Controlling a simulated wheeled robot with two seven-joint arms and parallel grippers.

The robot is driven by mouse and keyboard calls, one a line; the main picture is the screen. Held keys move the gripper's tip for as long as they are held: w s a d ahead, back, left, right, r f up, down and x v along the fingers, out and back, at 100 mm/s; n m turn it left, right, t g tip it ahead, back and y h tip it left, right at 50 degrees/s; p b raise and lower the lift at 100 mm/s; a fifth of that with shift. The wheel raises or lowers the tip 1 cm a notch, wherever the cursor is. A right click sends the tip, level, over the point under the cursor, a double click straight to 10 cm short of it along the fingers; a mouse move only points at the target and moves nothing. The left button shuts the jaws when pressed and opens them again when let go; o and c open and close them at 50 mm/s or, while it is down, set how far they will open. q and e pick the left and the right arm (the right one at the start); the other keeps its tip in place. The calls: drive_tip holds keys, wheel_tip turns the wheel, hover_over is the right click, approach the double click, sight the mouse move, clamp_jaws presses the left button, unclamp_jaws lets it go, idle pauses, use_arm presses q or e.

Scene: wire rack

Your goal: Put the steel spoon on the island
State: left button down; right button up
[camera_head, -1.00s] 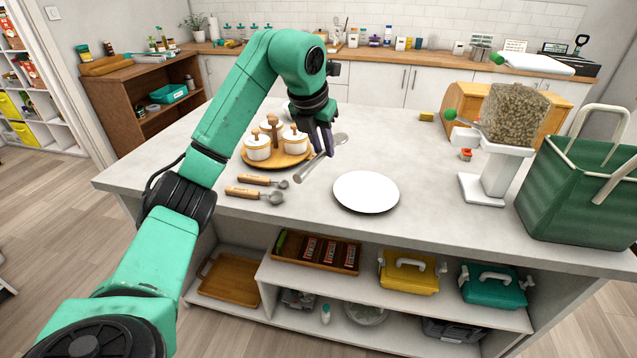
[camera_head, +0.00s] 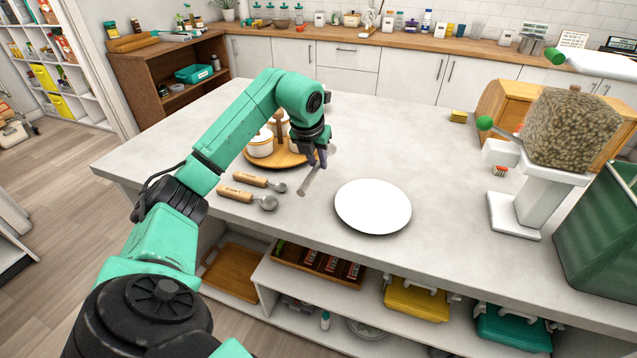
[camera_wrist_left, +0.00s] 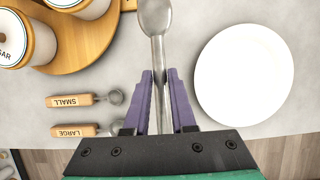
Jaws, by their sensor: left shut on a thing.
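The steel spoon (camera_head: 308,181) is grey metal with a long handle. My left gripper (camera_head: 317,160) is shut on its handle, over the island (camera_head: 455,190), between the white plate and the wooden turntable. In the left wrist view the spoon's bowl (camera_wrist_left: 155,16) points away past the purple fingertips (camera_wrist_left: 160,76), and the handle runs back between them. In the head view the gripper hides part of the spoon. I cannot tell whether the spoon touches the island top. My right gripper is not in view.
A white plate (camera_head: 373,206) lies just right of the spoon. A wooden turntable (camera_head: 270,162) with white jars stands left. Two wooden-handled scoops (camera_head: 259,181) (camera_head: 240,195) lie in front of it.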

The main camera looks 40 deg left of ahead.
sight(320, 188)
use_arm(q)
wheel_tip(320, 188, down, 6)
drive_tip(key=shift+d+f+p, duration=0.1)
drive_tip(key=shift+f+p, duration=0.15)
drive_tip(key=shift+p, duration=0.1)
drive_tip(key=shift+f, duration=0.25)
drive_tip(key=shift+w+f, duration=0.1)
drive_tip(key=shift+w, duration=0.05)
drive_tip(key=c, duration=0.7)
unclamp_jaws()
drive_tip(key=shift+c, duration=0.2)
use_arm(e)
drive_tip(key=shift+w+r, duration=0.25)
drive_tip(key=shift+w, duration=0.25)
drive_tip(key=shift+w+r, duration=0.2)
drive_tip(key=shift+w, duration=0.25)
use_arm(q)
drive_tip(key=shift+r, duration=0.3)
drive_tip(key=b+v, duration=0.1)
drive_tip(key=v, duration=1)
drive_tip(key=shift+d+r, duration=0.1)
drive_tip(key=shift+r, duration=0.2)
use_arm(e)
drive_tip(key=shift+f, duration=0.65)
